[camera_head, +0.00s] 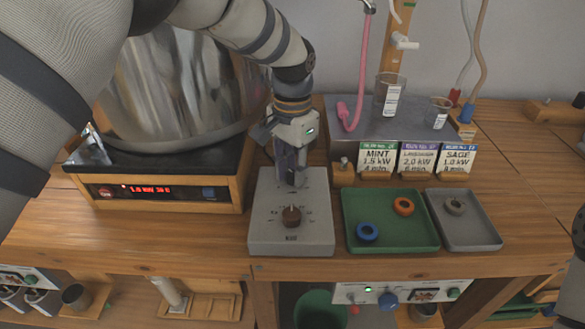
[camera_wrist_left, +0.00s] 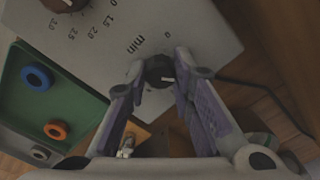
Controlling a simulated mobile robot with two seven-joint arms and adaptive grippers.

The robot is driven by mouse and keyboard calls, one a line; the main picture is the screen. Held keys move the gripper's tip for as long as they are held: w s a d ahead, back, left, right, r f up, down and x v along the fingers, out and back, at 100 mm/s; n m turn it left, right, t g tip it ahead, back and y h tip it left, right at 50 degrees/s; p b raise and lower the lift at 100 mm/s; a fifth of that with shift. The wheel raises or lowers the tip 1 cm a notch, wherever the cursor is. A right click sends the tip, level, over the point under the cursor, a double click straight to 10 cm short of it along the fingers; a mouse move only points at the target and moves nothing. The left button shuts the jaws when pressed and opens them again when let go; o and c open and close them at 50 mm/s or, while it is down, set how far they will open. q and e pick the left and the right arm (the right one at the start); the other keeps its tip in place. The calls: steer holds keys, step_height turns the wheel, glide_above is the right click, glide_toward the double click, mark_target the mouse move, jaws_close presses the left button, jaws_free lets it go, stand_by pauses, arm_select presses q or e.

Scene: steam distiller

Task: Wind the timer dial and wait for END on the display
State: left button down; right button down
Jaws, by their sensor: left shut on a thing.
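My left gripper (camera_head: 292,180) reaches down onto the back part of the grey control box (camera_head: 262,235). In the left wrist view its fingers (camera_wrist_left: 160,80) are closed around the dark timer dial (camera_wrist_left: 158,70), beside the "min" marking; the dial has a pale pointer line. The head view hides this dial behind the gripper. A second, brown knob (camera_head: 291,216) stands nearer the box's front, clear of the fingers. The red display (camera_head: 150,189) on the heater's front is lit; it seems to start with 1.0 kW, and the rest is too small to read surely. My right gripper is not visible.
A large shiny metal vessel (camera_head: 175,85) stands on the heater at left. A green tray (camera_head: 385,240) with blue and orange rings and a grey tray (camera_head: 480,235) with a grey ring lie right of the box. Recipe cards (camera_head: 418,158) stand behind them.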

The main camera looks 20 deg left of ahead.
mark_target(293, 173)
arm_select(q)
steer(key=shift+f+m, duration=0.1)
steer(key=shift+m, duration=0.9)
steer(key=c, duration=1.4)
jaws_free()
steer(key=shift+o, duration=0.2)
step_height(293, 173, up, 12)
